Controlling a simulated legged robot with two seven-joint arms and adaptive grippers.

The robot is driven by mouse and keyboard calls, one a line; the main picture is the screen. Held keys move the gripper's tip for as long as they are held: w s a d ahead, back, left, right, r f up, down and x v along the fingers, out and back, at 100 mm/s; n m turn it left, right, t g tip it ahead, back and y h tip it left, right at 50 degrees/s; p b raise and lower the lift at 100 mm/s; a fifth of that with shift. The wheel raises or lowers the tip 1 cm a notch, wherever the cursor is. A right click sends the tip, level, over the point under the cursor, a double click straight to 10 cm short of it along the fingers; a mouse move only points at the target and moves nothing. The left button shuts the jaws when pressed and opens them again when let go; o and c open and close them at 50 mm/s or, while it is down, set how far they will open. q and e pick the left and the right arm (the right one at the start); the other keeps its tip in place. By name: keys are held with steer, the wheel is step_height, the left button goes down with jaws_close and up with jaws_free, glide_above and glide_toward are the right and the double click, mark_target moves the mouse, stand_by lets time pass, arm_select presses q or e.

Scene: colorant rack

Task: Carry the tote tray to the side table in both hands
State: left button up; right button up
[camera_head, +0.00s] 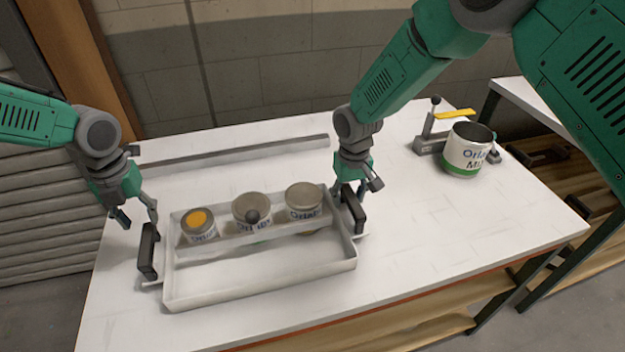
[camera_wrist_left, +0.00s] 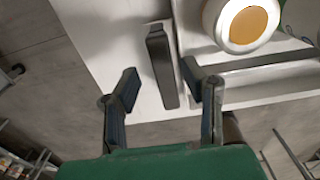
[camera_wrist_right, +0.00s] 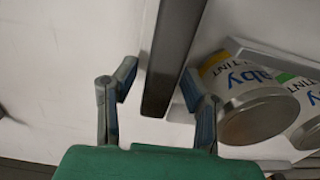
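The white tote tray (camera_head: 260,285) lies on the white table, with a black handle at each end. My left gripper (camera_head: 135,218) is open just above the left handle (camera_head: 148,252); in the left wrist view the handle (camera_wrist_left: 162,65) shows between the spread fingers. My right gripper (camera_head: 352,190) is open at the right handle (camera_head: 356,212); in the right wrist view the handle (camera_wrist_right: 170,60) runs between its fingers, with gaps visible.
A large can (camera_head: 467,150) with a green band stands in a grey fixture with a yellow lever (camera_head: 455,114) at the table's right. A grey rail (camera_head: 235,150) lies behind the tray. A second white table (camera_head: 520,95) stands at far right. The front right tabletop is clear.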

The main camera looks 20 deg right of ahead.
arm_select(q)
step_height(320, 180, up, 5)
steer(key=shift+d, duration=0.15)
arm_select(e)
steer(key=shift+d, duration=0.2)
steer(key=shift+a, duration=0.3)
steer(key=shift+a+r, duration=0.1)
steer(key=shift+r, duration=0.35)
steer(key=r, duration=0.6)
steer(key=d+r, duration=0.1)
steer(key=r, duration=0.3)
arm_select(q)
steer(key=shift+a+r, duration=0.4)
steer(key=shift+r, duration=0.15)
arm_select(e)
steer(key=shift+a+r, duration=0.25)
steer(key=shift+r, duration=0.2)
arm_select(q)
steer(key=shift+d, duration=0.1)
